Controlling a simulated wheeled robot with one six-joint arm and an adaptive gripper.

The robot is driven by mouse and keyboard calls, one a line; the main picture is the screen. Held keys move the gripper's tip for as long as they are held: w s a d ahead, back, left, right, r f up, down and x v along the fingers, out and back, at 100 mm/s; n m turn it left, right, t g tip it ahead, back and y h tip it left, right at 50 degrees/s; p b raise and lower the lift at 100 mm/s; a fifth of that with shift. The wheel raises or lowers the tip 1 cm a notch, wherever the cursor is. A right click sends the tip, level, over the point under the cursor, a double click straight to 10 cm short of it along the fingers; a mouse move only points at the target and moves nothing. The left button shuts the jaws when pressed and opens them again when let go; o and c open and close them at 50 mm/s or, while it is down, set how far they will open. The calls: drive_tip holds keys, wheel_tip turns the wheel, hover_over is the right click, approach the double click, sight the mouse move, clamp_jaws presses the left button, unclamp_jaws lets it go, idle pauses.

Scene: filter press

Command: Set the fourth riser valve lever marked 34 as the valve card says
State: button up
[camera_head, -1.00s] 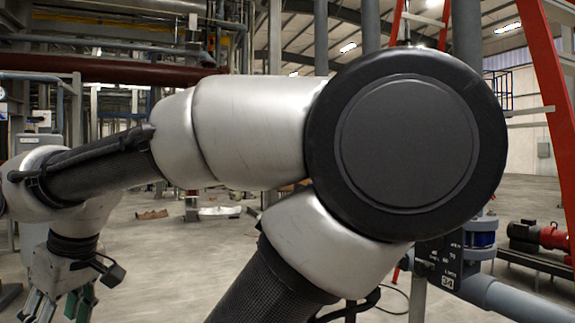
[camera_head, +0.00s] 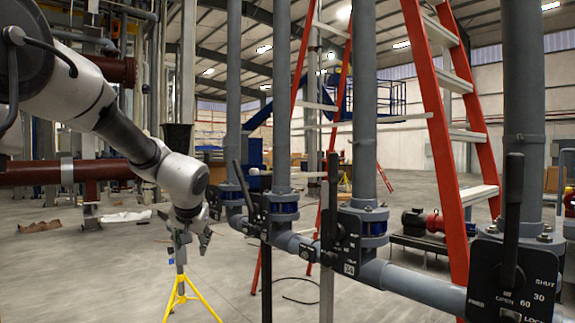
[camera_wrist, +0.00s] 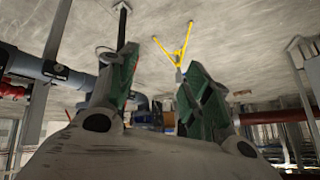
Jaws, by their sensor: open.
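In the head view, a row of grey risers carries lever valves with dark plates. The plate (camera_head: 349,268) on the second valve from the right bears a small tag that appears to read 34. Its black lever (camera_head: 332,195) stands about upright beside the blue-banded valve body (camera_head: 374,228). The angle marks on this plate are too small to read. My gripper (camera_head: 191,238) hangs left of the valve row, apart from it. The wrist view shows its green-padded fingers (camera_wrist: 162,60) spread with nothing between them. I cannot make out a valve card.
The nearest valve plate (camera_head: 514,280) at right shows OPEN, 60, 30 and SHUT, with its black lever (camera_head: 513,205) upright. A yellow tripod stand (camera_head: 180,292) is below my gripper. A red ladder (camera_head: 437,130) stands behind the risers. Open floor lies left of the row.

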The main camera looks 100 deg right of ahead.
drive_tip(key=s+d+r+m+g+h, duration=0.1)
drive_tip(key=s+d+r+m+g, duration=0.15)
drive_tip(key=s, duration=0.55)
drive_tip(key=s+d+r+m+g+h, duration=0.1)
drive_tip(key=s+d+h, duration=0.15)
drive_tip(key=s, duration=0.55)
drive_tip(key=m+g+h, duration=0.1)
drive_tip(key=m+g, duration=0.3)
drive_tip(key=g, duration=0.7)
approach(331, 164)
drive_tip(key=x, duration=0.4)
drive_tip(key=shift+s+r+n, duration=0.1)
drive_tip(key=shift+r+n, duration=0.05)
drive_tip(key=shift+n, duration=0.1)
drive_tip(key=x, duration=0.7)
drive_tip(key=shift+d, duration=0.3)
clamp_jaws()
